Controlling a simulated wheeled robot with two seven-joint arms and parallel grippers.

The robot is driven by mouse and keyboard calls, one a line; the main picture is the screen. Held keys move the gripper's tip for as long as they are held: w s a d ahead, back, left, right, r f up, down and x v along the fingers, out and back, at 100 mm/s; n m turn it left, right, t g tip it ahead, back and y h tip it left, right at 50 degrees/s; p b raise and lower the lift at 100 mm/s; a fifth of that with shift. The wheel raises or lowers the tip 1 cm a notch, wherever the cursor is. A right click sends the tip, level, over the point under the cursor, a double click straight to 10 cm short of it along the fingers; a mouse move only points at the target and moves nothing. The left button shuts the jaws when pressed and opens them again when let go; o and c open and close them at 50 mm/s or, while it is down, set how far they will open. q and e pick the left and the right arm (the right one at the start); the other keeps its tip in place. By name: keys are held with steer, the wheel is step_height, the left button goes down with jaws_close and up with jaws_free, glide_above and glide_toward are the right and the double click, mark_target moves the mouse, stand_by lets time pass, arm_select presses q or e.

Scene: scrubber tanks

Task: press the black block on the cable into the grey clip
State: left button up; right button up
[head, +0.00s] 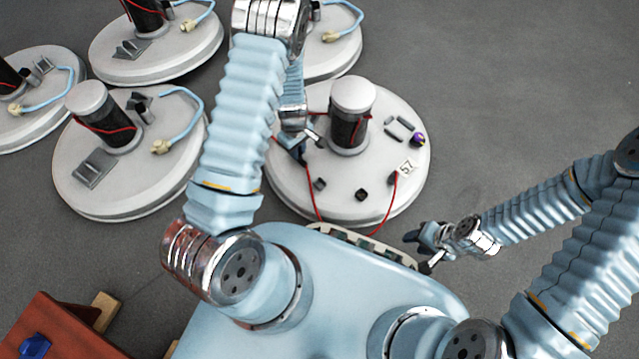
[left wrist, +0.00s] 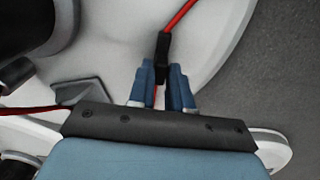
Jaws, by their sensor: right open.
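The black block (left wrist: 162,58) on the red cable (left wrist: 178,18) is between the two blue fingers of my left gripper (left wrist: 163,82) in the left wrist view. The fingers look closed on its sides, and the cable runs up and right from it. A grey wedge-shaped part (left wrist: 78,91), perhaps the grey clip, is left of the fingers, partly hidden by the gripper body; red cable runs to it from the left. In the head view my left gripper (head: 298,150) is over the left side of the near white tank, hiding the block. My right gripper (head: 428,252) is open and empty.
Other tanks (head: 130,190) stand left and behind. Floor at right is clear.

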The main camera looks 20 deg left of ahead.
arm_select(q)
jaws_close()
steer(key=shift+r+p, duration=2.05)
steer(key=shift+r, duration=0.45)
